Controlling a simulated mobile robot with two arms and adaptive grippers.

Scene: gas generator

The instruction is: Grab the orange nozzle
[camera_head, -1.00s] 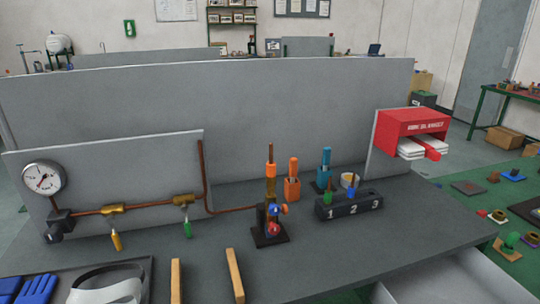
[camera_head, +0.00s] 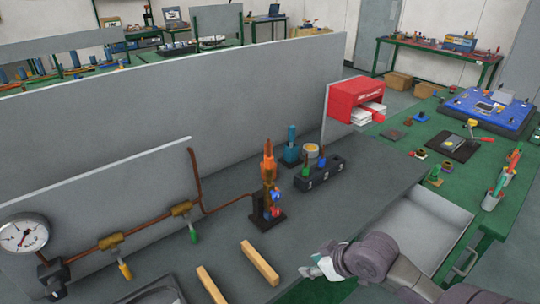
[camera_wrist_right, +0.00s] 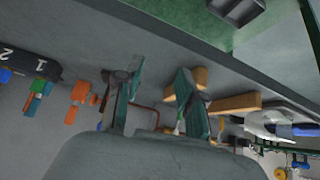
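An upright burner stands on a black base (camera_head: 266,222), with blue and red knobs. Orange parts (camera_head: 268,160) show at its top, where the burner overlaps an orange piece behind it; I cannot separate the two cleanly. In the right wrist view the orange piece (camera_wrist_right: 79,92) shows at the left, beyond one finger. My right gripper (camera_head: 318,268) is over the front table edge, to the right of the wooden bars and well apart from the orange parts. In the right wrist view its two fingers (camera_wrist_right: 155,88) are spread with nothing between them. My left gripper is not in view.
A black numbered block (camera_head: 319,174) and a blue piece (camera_head: 291,148) stand behind the burner. Two wooden bars (camera_head: 260,263) lie in front. A pressure gauge (camera_head: 23,234) and copper pipe are at the left.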

